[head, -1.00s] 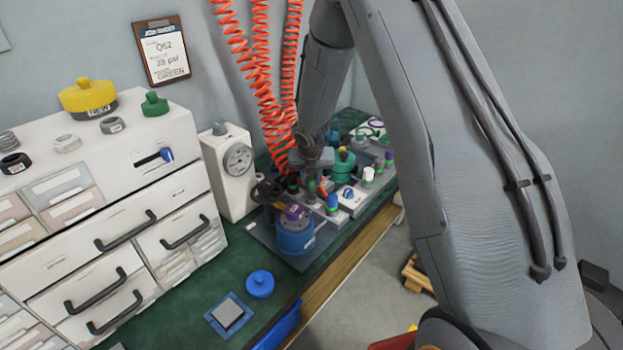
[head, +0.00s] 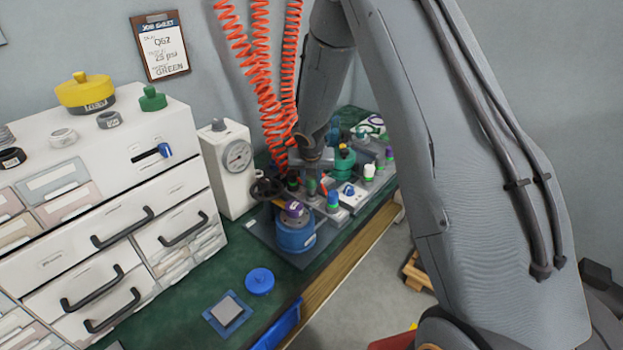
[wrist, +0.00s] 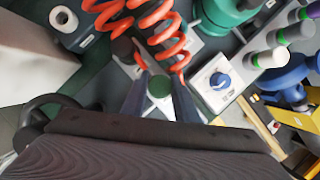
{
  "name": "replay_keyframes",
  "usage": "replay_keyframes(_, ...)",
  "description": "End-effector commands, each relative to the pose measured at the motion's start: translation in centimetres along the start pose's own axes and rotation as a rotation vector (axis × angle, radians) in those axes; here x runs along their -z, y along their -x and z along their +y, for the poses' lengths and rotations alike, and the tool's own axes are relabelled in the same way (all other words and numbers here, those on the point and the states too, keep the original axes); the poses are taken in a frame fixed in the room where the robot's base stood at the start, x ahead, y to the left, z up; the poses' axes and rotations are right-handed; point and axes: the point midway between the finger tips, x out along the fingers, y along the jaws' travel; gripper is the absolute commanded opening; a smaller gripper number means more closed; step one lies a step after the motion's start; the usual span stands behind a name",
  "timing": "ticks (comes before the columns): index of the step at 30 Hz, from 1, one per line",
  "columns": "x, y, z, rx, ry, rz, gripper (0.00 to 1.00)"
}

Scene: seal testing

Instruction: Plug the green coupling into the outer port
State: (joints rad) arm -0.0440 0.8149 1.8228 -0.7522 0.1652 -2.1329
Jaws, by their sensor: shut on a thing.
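My gripper (wrist: 160,100) is shut on the green coupling (wrist: 159,86), whose round green end shows between the two fingers in the wrist view. In the head view my gripper (head: 312,182) is small and low over the test rig on the bench, with a bit of green at its fingers. Orange coiled hoses (wrist: 165,40) run close beside the fingers. I cannot make out the outer port; the fingers and coupling hide what lies beneath. I cannot tell whether the coupling touches the rig.
A white box with a blue knob (wrist: 221,81) stands right of the fingers. A blue pot (head: 296,236) with a purple top stands at the rig's near end. Several coloured-top cylinders and a green vessel (head: 343,163) stand behind. A gauge box (head: 237,157) is to the left.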

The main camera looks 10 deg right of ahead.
Motion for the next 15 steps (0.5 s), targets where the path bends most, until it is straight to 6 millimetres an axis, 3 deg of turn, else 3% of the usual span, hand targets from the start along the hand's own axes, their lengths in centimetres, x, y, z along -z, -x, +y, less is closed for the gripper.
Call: replay_keyframes(15,0.37,-0.92,0.03,0.000,0.000,0.000,0.03)
